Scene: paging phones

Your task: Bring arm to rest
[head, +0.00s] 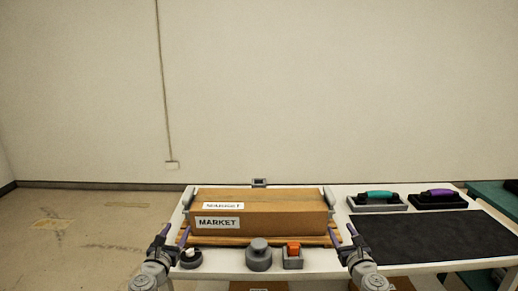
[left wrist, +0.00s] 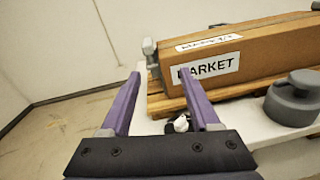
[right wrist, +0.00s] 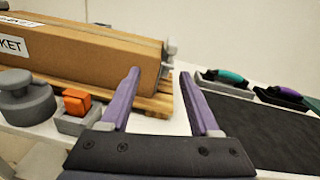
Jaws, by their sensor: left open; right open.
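My left gripper (head: 174,235) is at the left front of the white table, with purple fingers open and empty. In the left wrist view its fingers (left wrist: 160,85) stand apart, with nothing between them but a view of the box's left end. My right gripper (head: 344,233) is at the front of the table, right of the box. It is also open and empty in the right wrist view (right wrist: 160,90). A brown cardboard box (head: 270,222) with MARKET labels lies on a wooden slatted base (head: 262,241) between the two grippers.
A grey round knob (head: 259,258) and an orange button on a grey block (head: 293,258) stand at the front edge. Teal-handled (head: 377,200) and purple-handled (head: 438,198) tools lie behind a dark mat (head: 430,236).

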